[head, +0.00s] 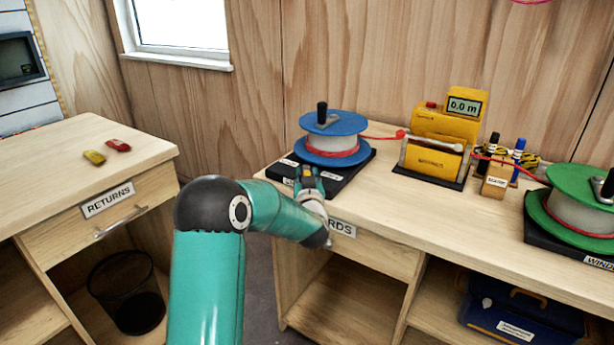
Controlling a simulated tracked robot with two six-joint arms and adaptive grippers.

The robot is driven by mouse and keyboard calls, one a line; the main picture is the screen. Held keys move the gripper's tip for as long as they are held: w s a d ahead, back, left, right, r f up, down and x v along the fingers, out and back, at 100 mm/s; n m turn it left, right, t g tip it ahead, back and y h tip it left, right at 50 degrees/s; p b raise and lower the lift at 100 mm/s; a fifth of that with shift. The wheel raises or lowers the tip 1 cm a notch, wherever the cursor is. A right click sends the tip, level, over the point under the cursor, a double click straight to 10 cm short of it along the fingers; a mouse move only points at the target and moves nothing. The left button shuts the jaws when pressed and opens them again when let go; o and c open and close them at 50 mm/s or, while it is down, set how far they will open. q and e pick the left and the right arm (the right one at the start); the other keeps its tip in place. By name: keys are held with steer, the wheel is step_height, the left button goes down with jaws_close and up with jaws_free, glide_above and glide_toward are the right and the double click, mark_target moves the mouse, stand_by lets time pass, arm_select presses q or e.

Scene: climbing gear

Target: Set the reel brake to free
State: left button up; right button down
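A blue reel (334,125) with a black crank knob and red cord stands on a black base (345,176) at the left end of the bench. Small white labels lie on the base, partly covered. A green reel (578,185) with pale cord core stands at the far right on its own black base, cut off by the picture edge. My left gripper (309,178) is at the front edge of the blue reel's base, below the reel. It hides part of the base, and no brake lever can be made out there. Its finger gap is too small to judge. My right gripper is out of view.
A yellow length counter (437,135) reading 0.0 m stands between the reels, with red cord running to it. A small holder (496,184) with markers is beside it. The bench front (410,210) is clear. A returns desk (60,160) stands at left.

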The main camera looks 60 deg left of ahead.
arm_select(q)
jaws_close()
steer(key=shift+w+d+n+g+y, duration=0.15)
steer(key=shift+w+n+g+y, duration=0.25)
steer(key=shift+g, duration=0.3)
steer(key=shift+n+g+y+p, duration=0.3)
steer(key=shift+n+g+y, duration=0.1)
steer(key=shift+n+g, duration=0.35)
steer(key=shift+o, duration=2.4)
jaws_free()
steer(key=shift+d, duration=0.15)
steer(key=v, duration=1.1)
steer(key=shift+s+d, duration=0.2)
steer(key=shift+d, duration=0.15)
